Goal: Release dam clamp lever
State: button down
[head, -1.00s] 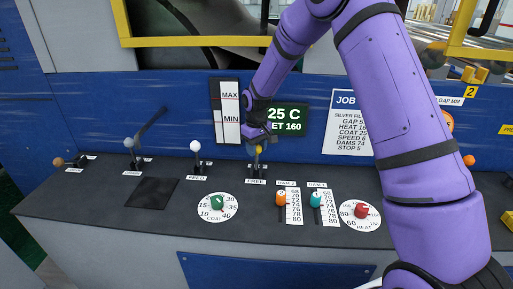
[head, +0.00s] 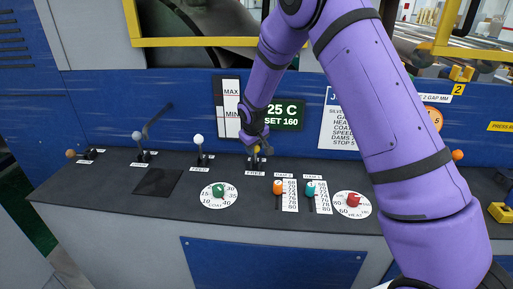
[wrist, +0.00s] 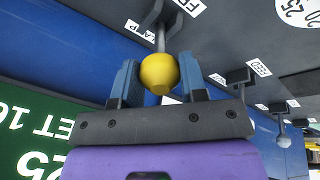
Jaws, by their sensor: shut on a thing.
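The dam clamp lever has a yellow ball knob (wrist: 159,72) on a thin metal stem. In the wrist view the knob sits between the two blue fingers of my gripper (wrist: 158,85), which is shut on it. The stem rises from a dark bracket on the console, between labels partly reading "FREE" and "AMP". In the head view the knob (head: 257,149) shows small just below my gripper (head: 255,143), above the "FREE" label. My fingers are mostly hidden there by my wrist.
A white-knob lever (head: 198,140) and a grey-knob lever (head: 136,136) stand to the left. Orange (head: 278,187) and teal (head: 310,188) sliders, a green dial knob (head: 218,190) and a red dial knob (head: 354,201) lie in front. A green display (head: 284,115) is behind.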

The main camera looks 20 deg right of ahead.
jog(key=shift+s+a+f+t, duration=0.2)
jog(key=shift+s+a+t, duration=0.15)
jog(key=shift+s+t, duration=0.2)
jog(key=shift+s+a+f, duration=0.25)
jog(key=shift+s+f, duration=0.25)
jog(key=shift+s, duration=0.2)
jog(key=shift+s+a+f, duration=0.25)
jog(key=shift+s+f, duration=0.25)
jog(key=shift+s, duration=0.2)
jog(key=shift+s+a+f, duration=0.15)
jog(key=shift+s+f, duration=0.3)
jog(key=shift+f, duration=0.1)
jog(key=shift+s+a+f, duration=0.15)
jog(key=shift+s+f, duration=0.3)
jog(key=shift+f, duration=0.1)
jog(key=shift+s+f, duration=0.1)
jog(key=c, duration=0.7)
grip_release()
jog(key=shift+a, duration=0.1)
jog(key=shift+o, duration=0.2)
jog(key=shift+w+r, duration=0.2)
